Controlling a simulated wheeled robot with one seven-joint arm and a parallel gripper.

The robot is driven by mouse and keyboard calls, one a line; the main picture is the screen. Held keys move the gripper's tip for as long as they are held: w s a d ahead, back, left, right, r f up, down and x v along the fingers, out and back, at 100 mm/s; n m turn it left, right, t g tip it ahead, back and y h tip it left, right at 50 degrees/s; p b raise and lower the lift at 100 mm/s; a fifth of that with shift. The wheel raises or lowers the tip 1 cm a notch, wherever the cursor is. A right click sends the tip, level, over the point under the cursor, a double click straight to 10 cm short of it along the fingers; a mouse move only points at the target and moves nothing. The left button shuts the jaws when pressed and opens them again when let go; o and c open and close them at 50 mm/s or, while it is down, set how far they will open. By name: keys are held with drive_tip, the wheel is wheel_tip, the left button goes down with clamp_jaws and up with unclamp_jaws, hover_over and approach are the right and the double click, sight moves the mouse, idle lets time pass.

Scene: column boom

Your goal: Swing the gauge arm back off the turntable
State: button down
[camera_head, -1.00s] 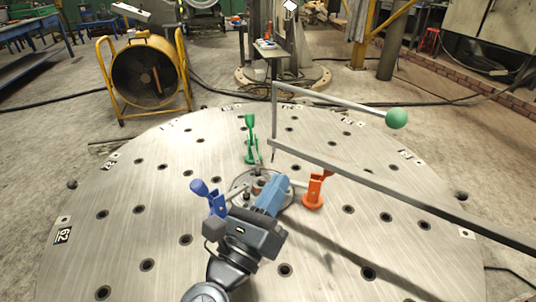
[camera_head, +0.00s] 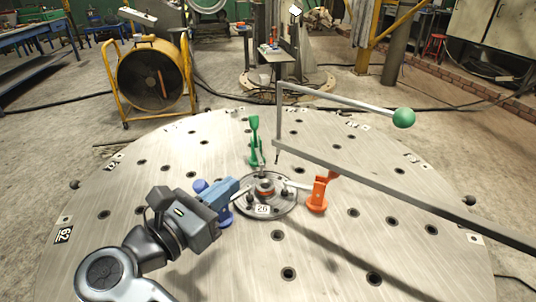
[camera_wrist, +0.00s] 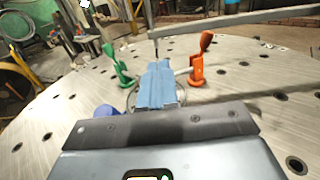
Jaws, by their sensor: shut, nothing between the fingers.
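The gauge arm (camera_head: 400,192) is a long grey bar that reaches in from the right over the turntable (camera_head: 330,235). Its inner end stands above the middle of the plate and carries an upright rod and a thin down-pointing tip. A thin bar with a green ball (camera_head: 404,118) runs right from the rod's top. The arm's bar also shows at the top of the wrist view (camera_wrist: 230,20). My gripper (camera_head: 234,184), with blue fingers, is shut and empty, left of the hub and apart from the gauge arm. The fingers also show in the wrist view (camera_wrist: 158,80).
Around the hub (camera_head: 266,190) stand a green clamp (camera_head: 254,135), an orange clamp (camera_head: 318,193) and a blue clamp (camera_head: 224,217), partly hidden by my gripper. A yellow fan (camera_head: 152,77) stands beyond the plate at left. The plate's right front is clear of objects.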

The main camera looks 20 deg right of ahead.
sight(281, 146)
drive_tip(key=p+x, duration=0.2)
drive_tip(key=x, duration=1)
drive_tip(key=shift+w+d+p, duration=0.15)
drive_tip(key=shift+d+p, duration=0.15)
drive_tip(key=shift+d, duration=0.1)
drive_tip(key=shift+w+d, duration=0.3)
drive_tip(key=shift+d, duration=0.25)
drive_tip(key=shift+f, duration=0.1)
drive_tip(key=shift+w+d+g+b, duration=0.3)
drive_tip(key=shift+d+b, duration=0.1)
drive_tip(key=shift+d, duration=0.1)
drive_tip(key=w+d+m+g+h+b, duration=0.1)
drive_tip(key=w+d+m+g+b, duration=0.2)
drive_tip(key=d+b, duration=0.6)
drive_tip(key=w+d+m+g+h+b, duration=0.1)
drive_tip(key=w+d+m+g+b, duration=0.2)
drive_tip(key=d+b, duration=0.6)
drive_tip(key=shift+w+d+g, duration=1.4)
drive_tip(key=shift+w+d, duration=0.05)
drive_tip(key=shift+d, duration=4.6)
drive_tip(key=a, duration=0.7)
drive_tip(key=shift+a+p, duration=0.35)
drive_tip(key=shift+a, duration=0.05)
